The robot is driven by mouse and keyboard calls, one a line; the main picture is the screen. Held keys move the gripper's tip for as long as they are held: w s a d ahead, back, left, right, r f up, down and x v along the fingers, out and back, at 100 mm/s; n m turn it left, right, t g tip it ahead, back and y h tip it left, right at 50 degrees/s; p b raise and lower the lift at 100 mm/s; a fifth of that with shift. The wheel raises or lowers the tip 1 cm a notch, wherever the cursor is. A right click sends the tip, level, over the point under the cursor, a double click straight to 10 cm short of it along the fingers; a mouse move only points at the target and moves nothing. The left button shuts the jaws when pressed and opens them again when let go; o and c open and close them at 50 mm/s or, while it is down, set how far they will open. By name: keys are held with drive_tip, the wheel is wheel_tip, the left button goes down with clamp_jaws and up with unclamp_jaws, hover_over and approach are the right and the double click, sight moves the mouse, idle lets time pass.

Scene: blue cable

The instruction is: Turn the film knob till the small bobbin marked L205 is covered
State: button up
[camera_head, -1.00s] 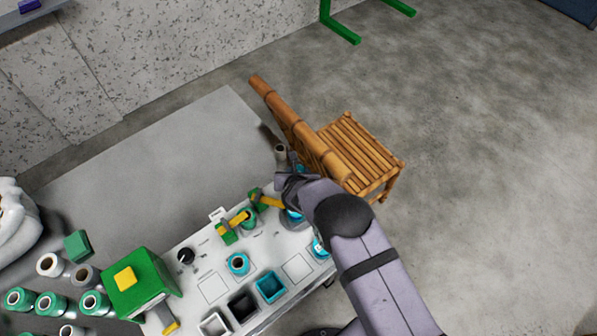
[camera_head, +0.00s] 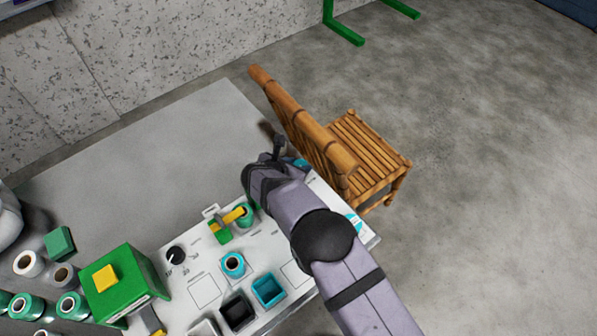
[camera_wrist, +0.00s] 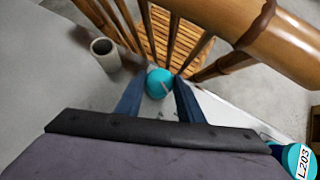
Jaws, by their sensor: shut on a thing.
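My gripper (camera_wrist: 160,76) is shut on a rounded teal thing (camera_wrist: 159,86), which shows between the two blue fingers in the wrist view. I cannot tell from its shape whether it is a bobbin. A teal bobbin marked L203 (camera_wrist: 299,160) is at the bottom right there. In the head view my gripper (camera_head: 277,150) is over the far right end of the white panel, and my arm hides much of that end. A black dial knob (camera_head: 175,256) with tick marks stands on the panel's left. I cannot read L205 on anything.
A bamboo chair (camera_head: 365,150) stands close beyond the panel. A grey cylinder (camera_wrist: 104,53) stands at the wrist view's upper left. The grey tabletop (camera_head: 150,150) has free room.

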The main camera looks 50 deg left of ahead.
drive_tip(key=shift+a+f+m+h+b, duration=0.2)
drive_tip(key=shift+m+h+b, duration=0.7)
drive_tip(key=shift+b, duration=1.7)
drive_tip(key=shift+m+b, duration=0.4)
drive_tip(key=shift+b, duration=0.5)
drive_tip(key=shift+r+m+t+h+b, duration=0.1)
drive_tip(key=shift+m+t+h+b, duration=0.25)
drive_tip(key=shift+b, duration=0.8)
drive_tip(key=shift+r+b, duration=0.2)
drive_tip(key=shift+b, duration=0.1)
drive_tip(key=o, duration=1.1)
drive_tip(key=shift+c, duration=0.2)
drive_tip(key=shift+v, duration=3.65)
